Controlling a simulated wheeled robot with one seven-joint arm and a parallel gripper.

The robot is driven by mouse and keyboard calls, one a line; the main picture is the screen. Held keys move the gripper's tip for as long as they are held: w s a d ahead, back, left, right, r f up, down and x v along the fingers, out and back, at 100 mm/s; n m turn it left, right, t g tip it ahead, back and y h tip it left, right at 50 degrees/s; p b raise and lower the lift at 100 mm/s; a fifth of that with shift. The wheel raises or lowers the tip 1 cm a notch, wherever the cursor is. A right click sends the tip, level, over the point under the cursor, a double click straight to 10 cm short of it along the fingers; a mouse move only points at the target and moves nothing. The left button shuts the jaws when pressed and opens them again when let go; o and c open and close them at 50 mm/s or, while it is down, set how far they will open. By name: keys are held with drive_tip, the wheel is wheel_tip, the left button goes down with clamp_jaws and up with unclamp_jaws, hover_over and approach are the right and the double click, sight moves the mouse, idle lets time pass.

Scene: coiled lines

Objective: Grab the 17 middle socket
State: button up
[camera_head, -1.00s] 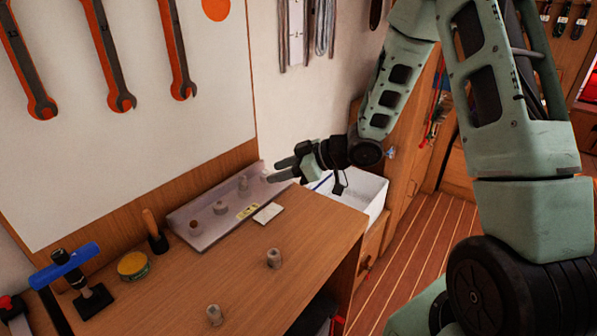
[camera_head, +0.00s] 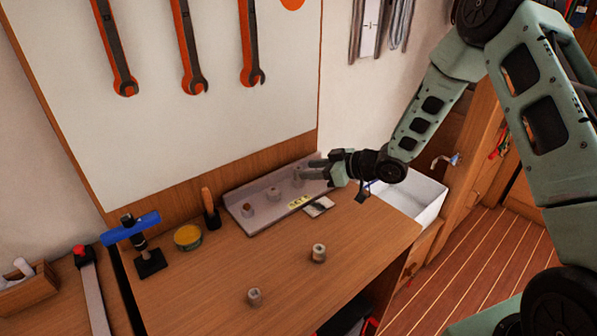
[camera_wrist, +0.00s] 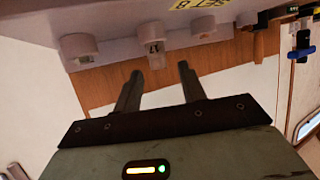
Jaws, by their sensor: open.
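Several grey sockets stand on a pale tray (camera_head: 262,226) at the back of the bench. They include a left one (camera_head: 247,209), a middle one (camera_head: 273,194) and a right one (camera_head: 298,174); their sizes are not readable. My gripper (camera_head: 311,168) is open at the tray's right end, its fingers beside the right socket. In the wrist view my open gripper (camera_wrist: 160,78) points toward a socket (camera_wrist: 151,50) with a small pale mark on it, lying roughly ahead of the fingers. Another socket (camera_wrist: 80,48) is to its left. Nothing is between the fingers.
Two loose sockets (camera_head: 318,253) (camera_head: 254,297) stand on the front of the bench. A card (camera_head: 319,207) lies before the tray. A wooden-handled tool (camera_head: 210,208), yellow tin (camera_head: 187,237) and blue-handled tool (camera_head: 132,228) are left. A white bin (camera_head: 420,197) is right.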

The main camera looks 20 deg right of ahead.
sight(301, 169)
drive_tip(key=p+x, duration=0.2)
drive_tip(key=x, duration=0.3)
drive_tip(key=shift+w, duration=0.15)
drive_tip(key=shift+d, duration=0.1)
clamp_jaws()
